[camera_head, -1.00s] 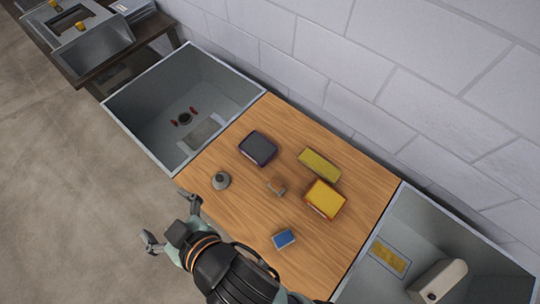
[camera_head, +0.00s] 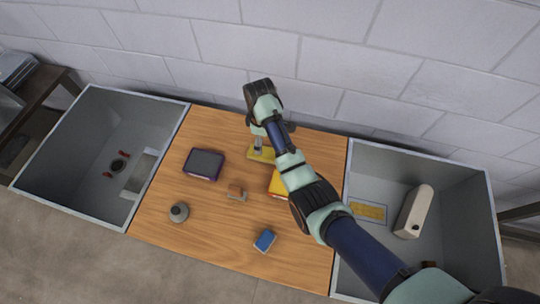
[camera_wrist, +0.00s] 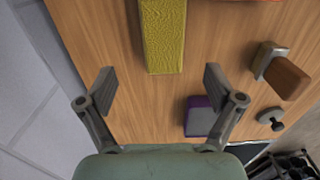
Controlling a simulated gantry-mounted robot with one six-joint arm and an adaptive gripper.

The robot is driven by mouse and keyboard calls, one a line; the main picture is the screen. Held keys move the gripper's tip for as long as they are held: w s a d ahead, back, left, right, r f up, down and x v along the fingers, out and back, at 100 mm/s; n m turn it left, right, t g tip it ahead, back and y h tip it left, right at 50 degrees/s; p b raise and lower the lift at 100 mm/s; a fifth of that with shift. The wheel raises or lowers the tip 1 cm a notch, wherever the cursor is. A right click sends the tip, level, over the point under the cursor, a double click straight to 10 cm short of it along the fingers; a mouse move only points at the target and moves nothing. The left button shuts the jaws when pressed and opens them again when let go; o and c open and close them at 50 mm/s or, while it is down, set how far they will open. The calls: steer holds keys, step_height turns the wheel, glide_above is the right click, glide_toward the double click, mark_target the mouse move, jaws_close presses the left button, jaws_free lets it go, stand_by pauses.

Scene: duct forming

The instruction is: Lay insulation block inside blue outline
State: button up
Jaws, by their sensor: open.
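A long yellow textured block (camera_head: 260,154), which looks like the insulation block, lies at the back of the wooden table, partly hidden by my arm. The wrist view shows one end of the yellow block (camera_wrist: 163,35) ahead of my fingers, in line with the gap between them. My gripper (camera_wrist: 160,78) is open and empty. In the head view my gripper (camera_head: 258,145) is over the block, pointing down. A flat yellow rectangle with a pale bluish border (camera_head: 368,211) lies on the floor of the right bin; whether it is the blue outline is hard to tell.
A dark purple-edged box (camera_head: 204,163), a small brown-topped piece (camera_head: 236,192), a grey knob (camera_head: 179,212), a blue block (camera_head: 264,240) and a yellow-orange box (camera_head: 277,183) stand on the table. The right bin holds a beige rounded object (camera_head: 413,211). A left bin (camera_head: 60,150) has raised walls.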

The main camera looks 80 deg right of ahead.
steer(key=f, duration=0.2)
steer(key=f+b, duration=0.1)
steer(key=f, duration=0.4)
steer(key=shift+w+a+f, duration=0.1)
steer(key=shift+a+f, duration=0.15)
steer(key=shift+f, duration=0.15)
steer(key=c, duration=1.2)
step_height(320, 180, up, 20)
steer(key=p, duration=0.8)
steer(key=shift+r+p, duration=0.1)
steer(key=shift+p, duration=0.25)
steer(key=shift+c, duration=0.2)
